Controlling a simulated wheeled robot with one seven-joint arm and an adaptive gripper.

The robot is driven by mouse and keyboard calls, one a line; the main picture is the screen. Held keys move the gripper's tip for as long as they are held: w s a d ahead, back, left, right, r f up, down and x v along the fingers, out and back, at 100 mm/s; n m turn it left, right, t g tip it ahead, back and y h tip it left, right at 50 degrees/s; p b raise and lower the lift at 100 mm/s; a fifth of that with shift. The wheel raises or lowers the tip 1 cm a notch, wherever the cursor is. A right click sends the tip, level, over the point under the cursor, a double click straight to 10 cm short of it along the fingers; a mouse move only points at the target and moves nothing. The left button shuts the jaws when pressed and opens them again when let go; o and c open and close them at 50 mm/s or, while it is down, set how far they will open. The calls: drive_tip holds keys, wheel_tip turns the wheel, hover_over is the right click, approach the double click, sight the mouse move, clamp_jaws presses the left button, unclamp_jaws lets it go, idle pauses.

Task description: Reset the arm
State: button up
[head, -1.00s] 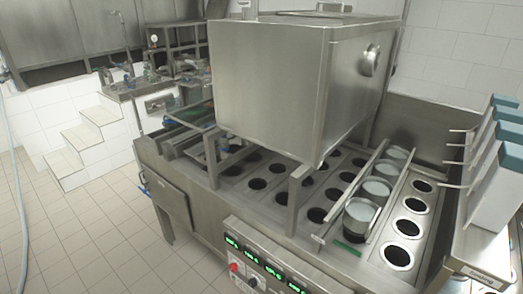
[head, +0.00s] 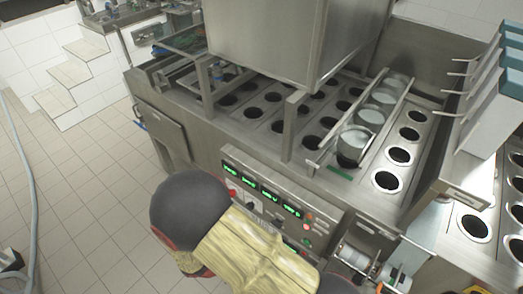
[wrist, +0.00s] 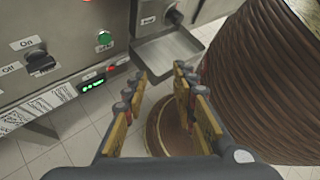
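My gripper (wrist: 158,88) shows in the wrist view with its two pairs of fingers apart and nothing between them. It is in front of the machine's control panel (wrist: 60,50), with a small metal tray (wrist: 168,52) just beyond the fingertips. In the head view my arm (head: 235,235), yellowish with dark joints, reaches across the bottom in front of the filling machine (head: 190,112). The gripper itself cannot be made out clearly there.
The panel carries an On/Off knob (wrist: 40,62), a green button (wrist: 104,38) and a lit green display (wrist: 92,84).

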drive_tip(key=d+r+m+g+y, duration=0.1)
drive_tip(key=d+r+m+y, duration=0.2)
drive_tip(key=r+m+y, duration=1.15)
drive_tip(key=d+r+m+t+h, duration=0.1)
drive_tip(key=d+r+m+t, duration=0.2)
drive_tip(key=d+r, duration=0.3)
drive_tip(key=d+r+m+t+h, duration=0.2)
drive_tip(key=d+r+m, duration=0.3)
drive_tip(key=r, duration=1.1)
drive_tip(key=shift+d+t, duration=0.4)
drive_tip(key=shift+d, duration=0.3)
drive_tip(key=shift+s+r, duration=0.1)
drive_tip(key=shift+s, duration=0.1)
